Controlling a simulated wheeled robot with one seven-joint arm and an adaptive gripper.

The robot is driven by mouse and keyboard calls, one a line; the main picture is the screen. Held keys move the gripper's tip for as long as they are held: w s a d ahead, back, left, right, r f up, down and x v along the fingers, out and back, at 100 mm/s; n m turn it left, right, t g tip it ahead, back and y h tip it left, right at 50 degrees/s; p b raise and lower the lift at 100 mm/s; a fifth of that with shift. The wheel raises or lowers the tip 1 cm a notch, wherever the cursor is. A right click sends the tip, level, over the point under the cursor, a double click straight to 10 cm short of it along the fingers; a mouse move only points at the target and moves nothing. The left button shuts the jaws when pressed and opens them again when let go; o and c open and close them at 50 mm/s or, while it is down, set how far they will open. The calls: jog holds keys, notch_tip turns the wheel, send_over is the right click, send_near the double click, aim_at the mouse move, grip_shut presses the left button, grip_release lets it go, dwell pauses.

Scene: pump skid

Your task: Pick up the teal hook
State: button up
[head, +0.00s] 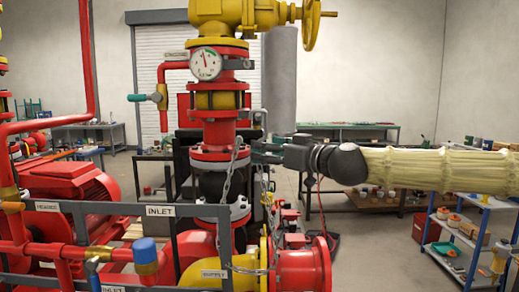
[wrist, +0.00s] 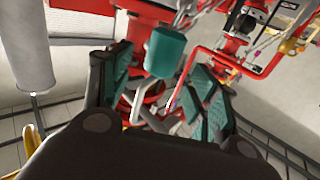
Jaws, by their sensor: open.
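The teal hook (wrist: 165,52) is in the wrist view, with a thick teal body and a bare pale metal bend curving below it. It hangs in the gap ahead of my palm, between the two fingers and apart from both pads as far as I can tell. My gripper (wrist: 162,85) is open, its teal ribbed pads on either side. In the head view my gripper (head: 262,152) reaches in from the right, pointing left beside the red and black vertical pipe. I cannot make out the hook there.
The red pipe column (head: 215,132) with a pressure gauge (head: 206,63) stands just left of my gripper. A loose chain (head: 228,180) hangs by it. Below are a yellow elbow (head: 205,272) and a red flange (head: 305,268). A blue shelf cart (head: 462,235) stands at right.

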jog(key=shift+p+x, duration=0.9)
jog(key=shift+x, duration=1.2)
jog(key=shift+f, duration=0.1)
jog(key=shift+d, duration=0.1)
jog(key=c, duration=1.2)
